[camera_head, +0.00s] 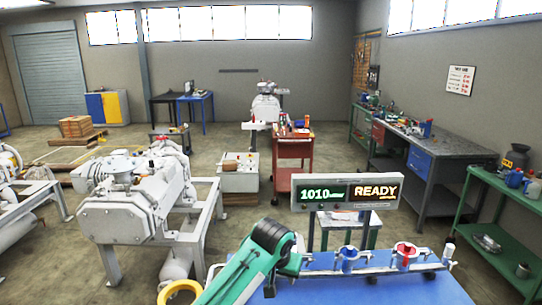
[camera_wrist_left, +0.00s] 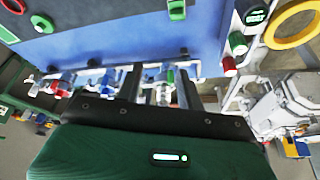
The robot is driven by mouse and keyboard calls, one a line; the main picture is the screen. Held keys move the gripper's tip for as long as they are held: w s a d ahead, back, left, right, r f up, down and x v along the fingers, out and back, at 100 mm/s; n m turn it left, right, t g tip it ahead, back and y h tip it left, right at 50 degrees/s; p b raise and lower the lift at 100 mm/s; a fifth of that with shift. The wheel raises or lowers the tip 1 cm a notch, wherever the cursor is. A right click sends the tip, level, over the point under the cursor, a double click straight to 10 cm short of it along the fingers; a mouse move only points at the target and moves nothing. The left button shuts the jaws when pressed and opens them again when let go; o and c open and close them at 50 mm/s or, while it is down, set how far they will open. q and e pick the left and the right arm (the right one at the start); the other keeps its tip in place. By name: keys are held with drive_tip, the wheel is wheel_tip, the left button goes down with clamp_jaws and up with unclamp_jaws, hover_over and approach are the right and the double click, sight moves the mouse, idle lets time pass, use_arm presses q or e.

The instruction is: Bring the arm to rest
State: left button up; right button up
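My left arm comes in from the bottom of the head view, green with a black joint, and its gripper is mostly hidden there behind the arm. In the left wrist view the left gripper (camera_wrist_left: 160,88) shows two dark fingers standing well apart, so it is open. A small chrome valve with a green top (camera_wrist_left: 163,78) appears between the fingers, and I see no contact with them. In the head view, a pipe rail on the blue table (camera_head: 400,291) carries a blue valve (camera_head: 347,259) and a red valve (camera_head: 406,256). My right gripper is not in view.
A display (camera_head: 347,192) reads 1010 and READY behind the rail. A white pump (camera_head: 125,205) on a frame stands left, a red cart (camera_head: 293,165) beyond. Green benches line the right side.

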use_arm(q)
drive_tip(key=s+a+f+n+h, duration=0.1)
drive_tip(key=s+a+f, duration=0.4)
drive_tip(key=s+f, duration=0.3)
drive_tip(key=s+a+f, duration=0.5)
drive_tip(key=s+f, duration=0.2)
drive_tip(key=s, duration=0.3)
drive_tip(key=s+a+f+n+y, duration=0.1)
drive_tip(key=s+a, duration=0.7)
drive_tip(key=s, duration=0.3)
drive_tip(key=s+a+y, duration=0.1)
drive_tip(key=s+a, duration=0.7)
drive_tip(key=s, duration=0.4)
wheel_tip(320, 180, down, 30)
drive_tip(key=g, duration=0.2)
drive_tip(key=s+a+f+g, duration=0.1)
drive_tip(key=s+a+f, duration=0.2)
drive_tip(key=s+f, duration=1.6)
drive_tip(key=shift+s+f+y, duration=0.2)
drive_tip(key=shift+f+y, duration=0.1)
drive_tip(key=shift+f, duration=0.6)
